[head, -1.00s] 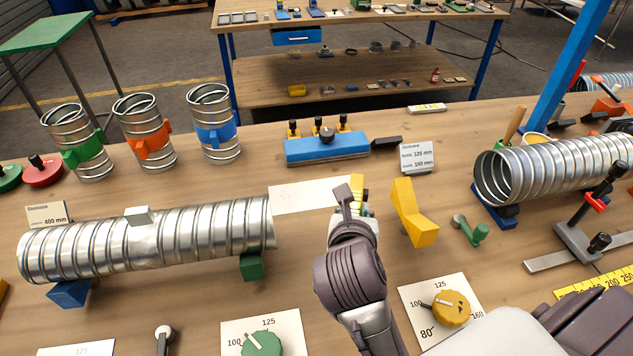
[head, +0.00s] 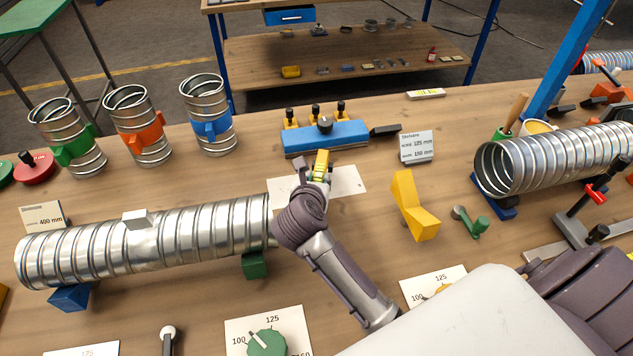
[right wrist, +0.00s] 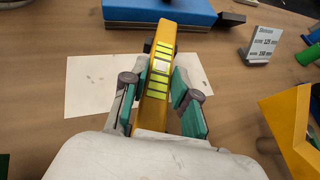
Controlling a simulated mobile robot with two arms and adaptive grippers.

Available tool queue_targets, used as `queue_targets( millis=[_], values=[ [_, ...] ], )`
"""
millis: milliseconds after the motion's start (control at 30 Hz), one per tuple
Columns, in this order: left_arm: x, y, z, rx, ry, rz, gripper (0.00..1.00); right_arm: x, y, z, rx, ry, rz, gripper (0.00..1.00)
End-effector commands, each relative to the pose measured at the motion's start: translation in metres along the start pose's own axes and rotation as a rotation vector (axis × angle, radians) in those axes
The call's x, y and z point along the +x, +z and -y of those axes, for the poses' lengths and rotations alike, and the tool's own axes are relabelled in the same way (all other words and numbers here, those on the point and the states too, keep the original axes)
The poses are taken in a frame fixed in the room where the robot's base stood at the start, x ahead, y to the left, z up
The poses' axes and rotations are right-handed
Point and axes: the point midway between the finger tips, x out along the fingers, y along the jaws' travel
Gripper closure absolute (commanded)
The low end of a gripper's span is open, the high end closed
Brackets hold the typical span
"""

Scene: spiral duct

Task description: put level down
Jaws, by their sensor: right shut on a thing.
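The level is a yellow bar with green-yellow windows (right wrist: 158,78), held lengthwise between the fingers of my right gripper (right wrist: 162,98) in the right wrist view. In the head view the level (head: 321,163) shows just past the fingers of my right gripper (head: 315,178). It is over a white paper sheet (head: 346,182), which also shows in the right wrist view (right wrist: 88,88). I cannot tell whether the level touches the sheet. My left gripper is not in view.
A blue block with knobs (head: 326,136) stands just behind the sheet. A spiral duct (head: 180,240) lies at left on supports. A yellow angled block (head: 412,206) and a small sign (head: 416,147) stand to the right. Bare table lies between the sheet and the yellow block.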

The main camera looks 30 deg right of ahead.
Motion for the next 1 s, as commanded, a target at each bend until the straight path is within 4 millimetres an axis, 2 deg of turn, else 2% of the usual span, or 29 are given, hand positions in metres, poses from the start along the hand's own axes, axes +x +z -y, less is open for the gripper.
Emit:
queue_targets(
  millis=[133, 500, 533, 667, 1000],
  values=[
    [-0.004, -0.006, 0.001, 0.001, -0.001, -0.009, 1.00, 0.006, -0.011, 0.000, -0.002, 0.000, 0.003, 1.00],
    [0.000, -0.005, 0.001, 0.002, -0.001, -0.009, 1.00, 0.009, -0.016, 0.000, 0.002, 0.001, 0.002, 1.00],
    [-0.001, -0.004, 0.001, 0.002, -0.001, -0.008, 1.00, 0.009, -0.017, 0.000, 0.001, 0.000, 0.000, 0.70],
    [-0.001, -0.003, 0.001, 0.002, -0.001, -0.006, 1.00, 0.009, -0.016, 0.000, 0.000, 0.000, 0.001, 0.48],
    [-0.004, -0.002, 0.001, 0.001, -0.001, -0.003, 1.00, 0.007, -0.013, 0.000, 0.000, 0.001, 0.002, 0.46]
  ],
)
